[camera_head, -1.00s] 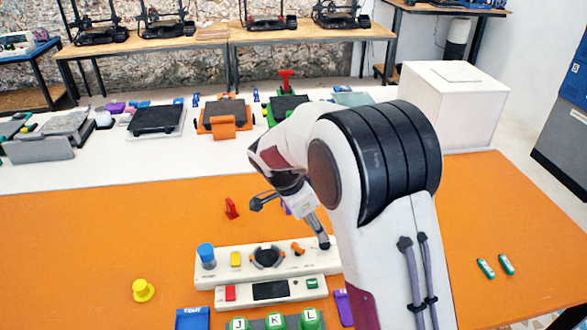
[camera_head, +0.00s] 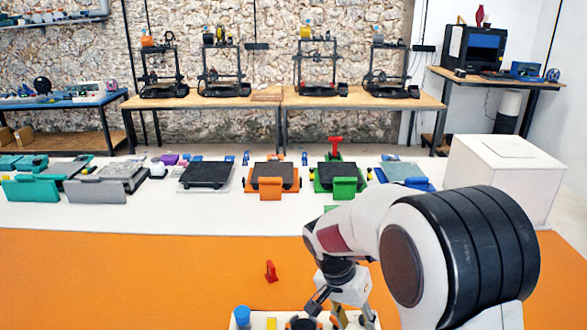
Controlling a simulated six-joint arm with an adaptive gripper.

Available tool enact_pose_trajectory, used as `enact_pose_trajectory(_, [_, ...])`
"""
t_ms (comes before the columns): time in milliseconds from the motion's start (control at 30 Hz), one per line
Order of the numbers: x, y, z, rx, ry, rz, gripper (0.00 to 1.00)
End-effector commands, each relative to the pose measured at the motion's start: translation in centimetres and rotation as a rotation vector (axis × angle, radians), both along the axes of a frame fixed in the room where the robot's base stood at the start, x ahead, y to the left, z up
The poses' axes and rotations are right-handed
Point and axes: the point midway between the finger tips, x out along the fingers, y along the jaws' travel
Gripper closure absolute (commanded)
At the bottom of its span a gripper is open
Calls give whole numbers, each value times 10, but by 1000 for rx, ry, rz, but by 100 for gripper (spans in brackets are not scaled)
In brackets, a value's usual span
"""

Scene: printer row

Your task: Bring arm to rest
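My white and black arm reaches in from the lower right in the head view. My gripper (camera_head: 341,301) hangs low over the orange table (camera_head: 130,285), at the right part of a white control panel (camera_head: 262,323). Its dark fingers look spread apart, with no object clearly held. Whether a fingertip touches the panel cannot be told.
A small red piece (camera_head: 271,271) stands left of my gripper. Behind is a white table (camera_head: 80,217) with several black-topped plates and a large white box (camera_head: 500,178) at right. Printers (camera_head: 222,72) stand on wooden tables farther back. The orange table's left side is clear.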

Motion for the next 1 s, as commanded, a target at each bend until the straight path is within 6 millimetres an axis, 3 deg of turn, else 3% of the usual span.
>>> enact_pose_trajectory(400, [-63, -5, 44, 85, 65, 305, 62])
enact_pose_trajectory(1000, [-144, -13, 95, 161, 13, 580, 62])
